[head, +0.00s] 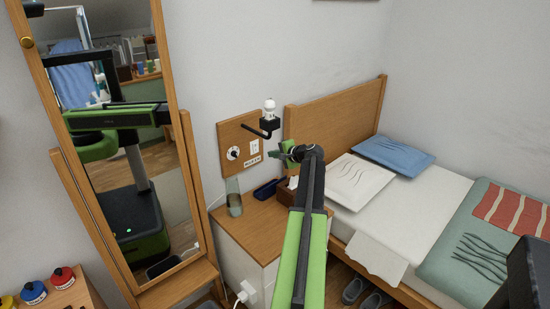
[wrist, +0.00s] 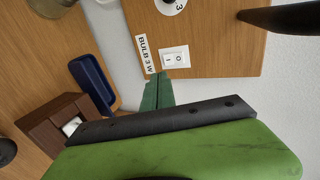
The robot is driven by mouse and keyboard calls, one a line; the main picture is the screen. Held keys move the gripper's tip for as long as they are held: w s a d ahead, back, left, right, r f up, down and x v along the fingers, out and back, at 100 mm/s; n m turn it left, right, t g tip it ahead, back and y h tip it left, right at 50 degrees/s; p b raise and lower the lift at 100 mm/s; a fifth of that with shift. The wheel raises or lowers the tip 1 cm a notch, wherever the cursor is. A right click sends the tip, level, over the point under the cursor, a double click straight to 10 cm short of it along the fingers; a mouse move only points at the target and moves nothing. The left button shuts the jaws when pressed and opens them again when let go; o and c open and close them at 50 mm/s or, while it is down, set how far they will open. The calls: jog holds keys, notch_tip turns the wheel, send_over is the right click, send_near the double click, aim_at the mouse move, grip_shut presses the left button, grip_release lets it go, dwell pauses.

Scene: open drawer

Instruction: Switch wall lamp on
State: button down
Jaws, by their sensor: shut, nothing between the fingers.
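The wall lamp is a white bulb (head: 269,106) on a black bracket (head: 266,128) fixed to a wooden board (head: 228,134) on the wall. The bulb shows no clear glow. A white rocker switch (head: 254,147) sits on the board; in the wrist view the switch (wrist: 175,59) shows marks "I" and "O", beside a label (wrist: 147,56) reading "BULB 3 W". My green gripper (head: 274,154) is shut and empty, just right of the board. In the wrist view its tips (wrist: 160,78) lie just below the switch; I cannot tell whether they touch anything.
A round dial (head: 233,153) is left of the switch. Below the board, a nightstand (head: 250,225) carries a glass (head: 234,198), a blue tray (head: 266,188) and a brown tissue box (head: 287,190). A mirror (head: 150,190) stands left, a bed (head: 400,215) right.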

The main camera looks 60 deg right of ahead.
aim_at(256, 152)
jog(key=x, duration=0.3)
jog(key=b+x, duration=0.1)
jog(key=x, duration=0.2)
jog(key=r+b+x, duration=0.1)
jog(key=x, duration=0.2)
jog(key=shift+w+d, duration=0.15)
jog(key=shift+w, duration=0.2)
